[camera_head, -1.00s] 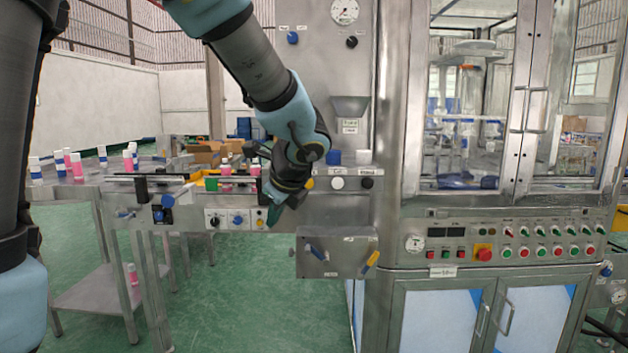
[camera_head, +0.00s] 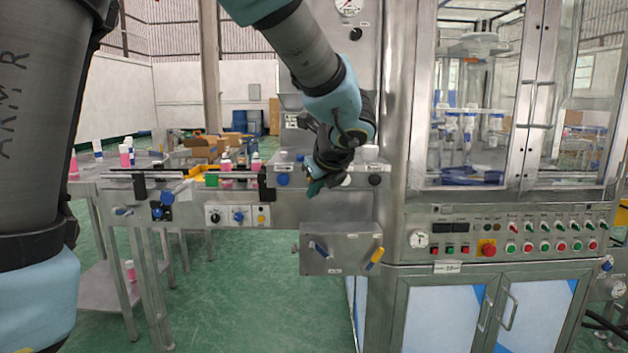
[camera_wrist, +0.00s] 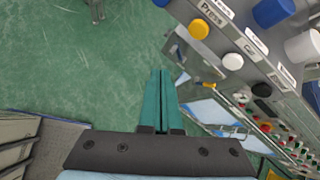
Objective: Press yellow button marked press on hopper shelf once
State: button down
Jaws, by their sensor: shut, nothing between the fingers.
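The yellow button (camera_wrist: 199,29) is a round knob on the front of the grey hopper shelf (camera_wrist: 240,42), below a label reading "Press" (camera_wrist: 215,13). In the wrist view it is at the upper right of my fingertips, with a visible gap between. My gripper (camera_wrist: 160,73) has its two green fingers shut together with nothing between them. In the head view my gripper (camera_head: 314,188) is in front of the shelf, between the blue knob and the white knob, and it hides most or all of the yellow button.
A blue knob (camera_head: 283,180), white knob (camera_wrist: 233,61) and black knob (camera_wrist: 262,90) line the same shelf front. A grey box with blue and yellow levers (camera_head: 340,250) hangs below. A conveyor with pink bottles is at left. Green floor is open below the shelf.

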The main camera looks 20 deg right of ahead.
jog(key=w+d+p, duration=0.2)
jog(key=w+d, duration=0.1)
jog(key=w, duration=0.3)
jog(key=shift+w, duration=0.2)
dwell(1.9)
jog(key=shift+w+d+p, duration=0.15)
jog(key=shift+w+p, duration=0.15)
jog(key=shift+w, duration=0.05)
jog(key=shift+w+d+p, duration=0.2)
jog(key=shift+w+p, duration=0.1)
jog(key=shift+w, duration=0.2)
dwell(0.7)
dwell(0.3)
jog(key=shift+s+a+b, duration=0.4)
jog(key=shift+s, duration=0.45)
jog(key=s, duration=0.1)
jog(key=s+a+b, duration=0.1)
jog(key=s, duration=0.1)
jog(key=s+a, duration=0.1)
jog(key=shift+s+b, duration=0.3)
jog(key=shift+b, duration=0.05)
